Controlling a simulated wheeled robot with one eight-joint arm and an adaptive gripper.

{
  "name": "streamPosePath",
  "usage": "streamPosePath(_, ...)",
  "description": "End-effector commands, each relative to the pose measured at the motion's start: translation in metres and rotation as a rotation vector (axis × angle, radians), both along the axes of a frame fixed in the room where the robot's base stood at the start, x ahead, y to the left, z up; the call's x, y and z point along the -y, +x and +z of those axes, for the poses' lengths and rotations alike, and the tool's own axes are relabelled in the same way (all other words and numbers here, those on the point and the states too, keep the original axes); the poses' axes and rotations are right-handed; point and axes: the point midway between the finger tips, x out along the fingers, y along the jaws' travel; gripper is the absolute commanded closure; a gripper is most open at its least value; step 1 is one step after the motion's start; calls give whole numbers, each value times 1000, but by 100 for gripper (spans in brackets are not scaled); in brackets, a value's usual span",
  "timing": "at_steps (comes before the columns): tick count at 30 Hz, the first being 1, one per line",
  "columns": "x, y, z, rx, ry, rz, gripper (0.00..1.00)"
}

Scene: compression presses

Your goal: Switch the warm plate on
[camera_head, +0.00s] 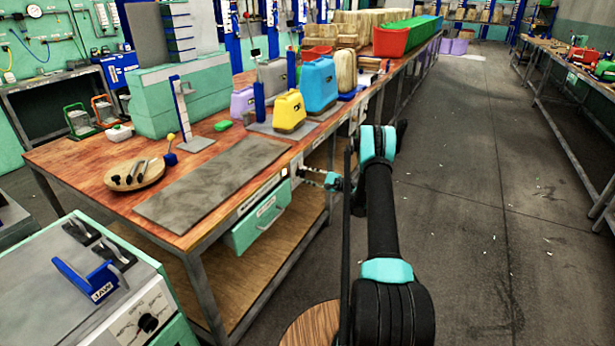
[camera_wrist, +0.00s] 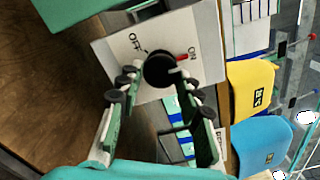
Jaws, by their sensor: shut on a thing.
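In the wrist view, a round black knob (camera_wrist: 159,69) sits on a pale panel (camera_wrist: 113,53) marked OFF and ON. A short red mark lies on the ON side of the knob and a dark mark on the OFF side. I cannot tell which way the knob points. My gripper (camera_wrist: 157,80) has its fingers on both sides of the knob and is shut on it. In the head view my gripper (camera_head: 308,175) is at the table's front edge, by the pale panel (camera_head: 292,168). The knob is too small to make out there. A flat grey plate (camera_head: 210,182) lies on the tabletop.
The wooden table (camera_head: 90,165) holds a yellow container (camera_head: 289,111), a blue one (camera_head: 319,86) and a round wooden tray (camera_head: 137,175). A green drawer (camera_head: 258,222) hangs under its front edge. A machine with a dial (camera_head: 148,322) stands lower left. The floor (camera_head: 490,190) to the right is clear.

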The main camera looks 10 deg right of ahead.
Motion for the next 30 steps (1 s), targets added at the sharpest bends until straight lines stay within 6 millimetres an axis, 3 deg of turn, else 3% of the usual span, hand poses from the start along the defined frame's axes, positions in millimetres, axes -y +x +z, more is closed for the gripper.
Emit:
streamPosePath(4,2,0,-1,0,-2,-3,94)
streamPosePath(5,2,0,-1,0,-2,-3,64)
streamPosePath(9,1,0,-1,0,-1,-2,46)
streamPosePath(20,3,-2,0,1,-1,-1,45)
streamPosePath(25,20,-14,0,0,-1,-3,45)
streamPosePath(30,50,-34,0,1,-1,-4,45)
